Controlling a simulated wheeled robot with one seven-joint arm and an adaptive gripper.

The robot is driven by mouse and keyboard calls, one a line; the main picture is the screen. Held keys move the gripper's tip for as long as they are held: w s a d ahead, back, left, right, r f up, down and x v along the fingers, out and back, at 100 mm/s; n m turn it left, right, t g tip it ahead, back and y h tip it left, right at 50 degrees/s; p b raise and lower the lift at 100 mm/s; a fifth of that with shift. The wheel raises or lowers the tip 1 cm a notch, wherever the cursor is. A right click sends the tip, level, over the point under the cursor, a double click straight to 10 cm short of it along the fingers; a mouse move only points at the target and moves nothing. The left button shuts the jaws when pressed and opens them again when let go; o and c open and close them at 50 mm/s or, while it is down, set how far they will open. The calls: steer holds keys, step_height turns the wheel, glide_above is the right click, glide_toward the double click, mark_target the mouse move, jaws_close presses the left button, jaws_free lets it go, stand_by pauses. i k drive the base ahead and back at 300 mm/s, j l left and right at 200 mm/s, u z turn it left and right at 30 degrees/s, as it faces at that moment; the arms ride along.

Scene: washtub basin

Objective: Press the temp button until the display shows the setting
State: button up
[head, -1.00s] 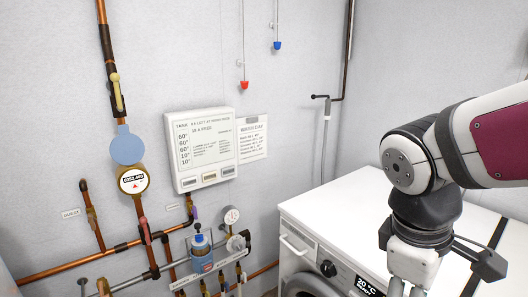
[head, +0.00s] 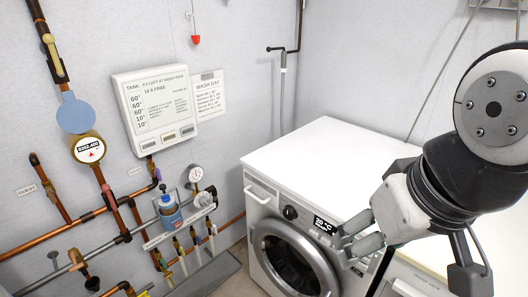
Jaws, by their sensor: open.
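The white washing machine (head: 318,160) stands against the back wall. Its dark display (head: 324,226) on the front panel seems to read 20 °C, with a smaller line below too small to read. A dark round knob (head: 290,212) sits left of the display. My gripper (head: 346,243) is open and empty, its fingers pointing left in front of the panel just right of the display. It hides part of that panel, and I cannot make out the temp button or tell whether the fingers touch anything. A WASH DAY notice (head: 210,97) on the wall lists settings too small to read surely.
A white TANK panel (head: 158,105) with a row of buttons hangs on the wall. Copper pipes, a round gauge (head: 195,174) and a blue bottle (head: 170,211) fill the left side. A second white unit (head: 420,272) stands at the right of the machine. The machine's top is clear.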

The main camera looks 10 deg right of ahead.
mark_target(312, 232)
steer(key=k+l+u, duration=0.1)
steer(key=k+l, duration=0.2)
steer(key=l, duration=0.15)
steer(key=k+l+u, duration=0.1)
steer(key=k+l, duration=0.25)
steer(key=l, duration=0.1)
